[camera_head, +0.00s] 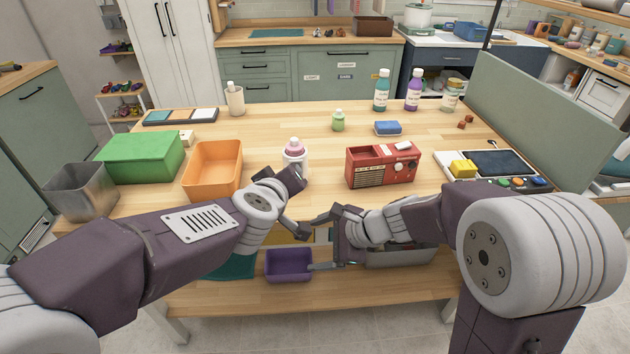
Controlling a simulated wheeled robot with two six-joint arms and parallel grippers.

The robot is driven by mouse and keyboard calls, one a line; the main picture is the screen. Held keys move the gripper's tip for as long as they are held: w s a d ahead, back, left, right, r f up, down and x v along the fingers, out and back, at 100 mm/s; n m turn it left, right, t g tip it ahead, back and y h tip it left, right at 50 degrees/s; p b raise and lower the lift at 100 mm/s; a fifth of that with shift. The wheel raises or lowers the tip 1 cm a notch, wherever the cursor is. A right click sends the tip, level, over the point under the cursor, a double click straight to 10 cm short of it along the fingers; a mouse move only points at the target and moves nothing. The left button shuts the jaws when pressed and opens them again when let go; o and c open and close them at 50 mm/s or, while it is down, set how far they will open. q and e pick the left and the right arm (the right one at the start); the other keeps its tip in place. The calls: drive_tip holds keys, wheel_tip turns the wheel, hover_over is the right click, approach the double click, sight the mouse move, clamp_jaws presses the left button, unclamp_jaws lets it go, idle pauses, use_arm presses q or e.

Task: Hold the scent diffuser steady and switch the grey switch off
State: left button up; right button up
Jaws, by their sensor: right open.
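A white bottle-like object with a pink top (294,147) stands upright on the table in front of my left gripper; it may be the scent diffuser, but I cannot make out a grey switch on it. My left gripper (303,205) looks open, its upper finger overlapping the bottle's lower part in the picture; contact cannot be told. My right gripper (322,240) is open and empty near the table's front edge, fingers pointing left. A red radio-like box (368,176) with a speaker grille and pale knobs stands behind my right wrist.
An orange bin (212,178), a green box (140,163) and a metal bin (82,190) stand left. A control panel (497,163) is at right. A small green bottle (338,121) and blue sponge (388,127) stand farther back.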

drive_tip(key=w+r+m+t, duration=0.1)
drive_tip(key=w+r+m, duration=0.1)
drive_tip(key=w+m, duration=0.1)
drive_tip(key=w+r+m+t+y, duration=0.1)
drive_tip(key=w+r+m+t, duration=0.1)
drive_tip(key=w, duration=0.3)
drive_tip(key=w+r+m+t, duration=0.2)
drive_tip(key=w+r+m, duration=0.1)
drive_tip(key=w, duration=0.1)
drive_tip(key=shift+a+m, duration=0.3)
drive_tip(key=shift+w+d+r+m+t, duration=0.15)
drive_tip(key=shift+w+m, duration=0.1)
drive_tip(key=shift+w, duration=0.15)
drive_tip(key=shift+w+d+r+m+t, duration=0.1)
drive_tip(key=shift+w+m+t, duration=0.15)
drive_tip(key=shift+w, duration=0.2)
drive_tip(key=shift+w+d+r+m+t, duration=0.1)
drive_tip(key=shift+w+d+m, duration=0.05)
drive_tip(key=shift+w+m, duration=0.2)
drive_tip(key=shift+w+d+f+m, duration=0.15)
drive_tip(key=shift+w+f, duration=0.15)
drive_tip(key=shift+f, duration=0.2)
drive_tip(key=shift+w+d+f+m, duration=0.1)
drive_tip(key=shift+w+f, duration=0.2)
drive_tip(key=shift+f, duration=0.2)
drive_tip(key=shift+w+a+f, duration=0.1)
drive_tip(key=shift+f, duration=0.05)
drive_tip(key=x, duration=0.8)
drive_tip(key=shift+w+a+f, duration=0.15)
drive_tip(key=shift+w, duration=0.1)
